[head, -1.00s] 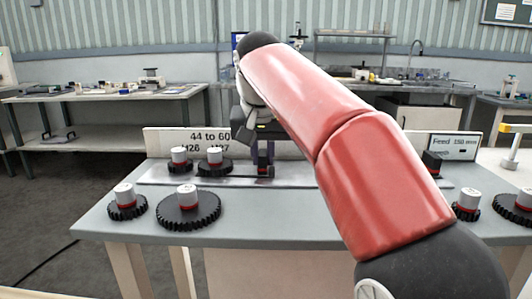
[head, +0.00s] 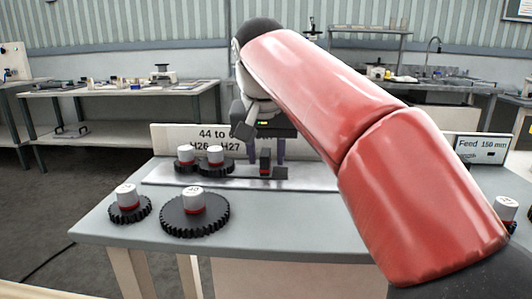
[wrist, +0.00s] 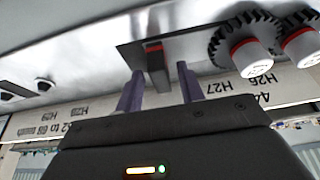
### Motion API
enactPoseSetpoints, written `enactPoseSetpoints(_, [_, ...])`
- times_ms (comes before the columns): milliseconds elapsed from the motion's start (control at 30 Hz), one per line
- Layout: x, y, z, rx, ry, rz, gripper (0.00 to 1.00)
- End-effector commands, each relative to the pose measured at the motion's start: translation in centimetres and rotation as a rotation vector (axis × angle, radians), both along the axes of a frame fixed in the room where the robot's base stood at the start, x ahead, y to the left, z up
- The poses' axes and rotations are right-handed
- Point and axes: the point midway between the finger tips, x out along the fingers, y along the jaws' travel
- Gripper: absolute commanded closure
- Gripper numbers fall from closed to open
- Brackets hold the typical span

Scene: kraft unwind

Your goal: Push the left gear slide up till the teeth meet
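The gear slide is a flat dark plate (wrist: 190,48) with an upright black, red-banded handle (head: 265,162), also in the wrist view (wrist: 158,70). At its left end stands a dark gear with a white-capped hub (head: 215,163). A second hubbed gear (head: 185,163) is just left of it. Their rims appear to meet; the wrist view shows both gears close together, but exact tooth contact is too small to tell. My gripper (head: 266,150) is open, its two purple fingers (wrist: 160,72) on either side of the handle in the wrist view, with gaps on both sides.
A small gear (head: 130,206) and a larger gear (head: 195,212) lie on the front left of the grey table (head: 270,225). A sign (head: 175,135) stands behind the metal rail (head: 320,178). A feed sign (head: 482,149) is at right. My arm hides the table's right part.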

Motion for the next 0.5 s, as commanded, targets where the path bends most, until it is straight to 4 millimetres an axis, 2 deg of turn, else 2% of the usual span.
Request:
enactPoseSetpoints(300, [-2.0, 0.1, 5.0, 0.000, -0.003, 0.001, 0.62])
enactPoseSetpoints(500, [-2.6, 0.1, 6.5, 0.000, -0.001, 0.000, 0.62])
